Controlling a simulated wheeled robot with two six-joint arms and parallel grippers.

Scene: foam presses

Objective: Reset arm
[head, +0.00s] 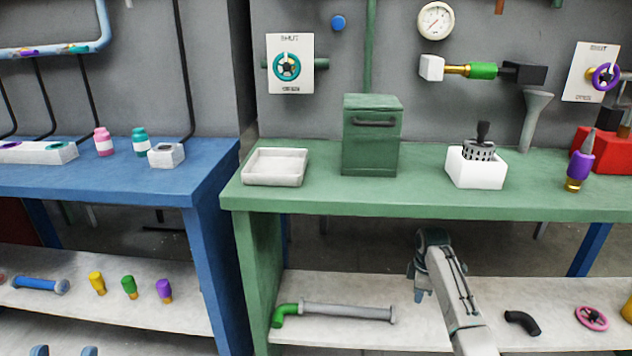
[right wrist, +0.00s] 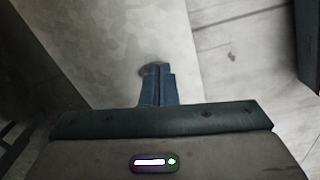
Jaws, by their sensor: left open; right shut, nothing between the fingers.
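My right arm (head: 455,290) reaches in from the bottom right of the head view. Its gripper (head: 419,296) points down in front of the green bench's lower shelf, to the right of a grey pipe. In the right wrist view the two blue fingers (right wrist: 158,75) are together with nothing between them. A dark patch shows at their tips against a pale surface; I cannot tell what it is. Two blue fingertips of my left gripper (head: 64,351) show at the bottom left edge of the head view, spread apart and empty. The rest of it is out of frame.
The green bench (head: 420,196) carries a white tray (head: 275,167), a green box (head: 371,140) and a white block (head: 475,170). Below lie the grey pipe (head: 345,311), a black elbow (head: 522,322) and a pink wheel (head: 591,317). A blue bench (head: 120,185) stands left.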

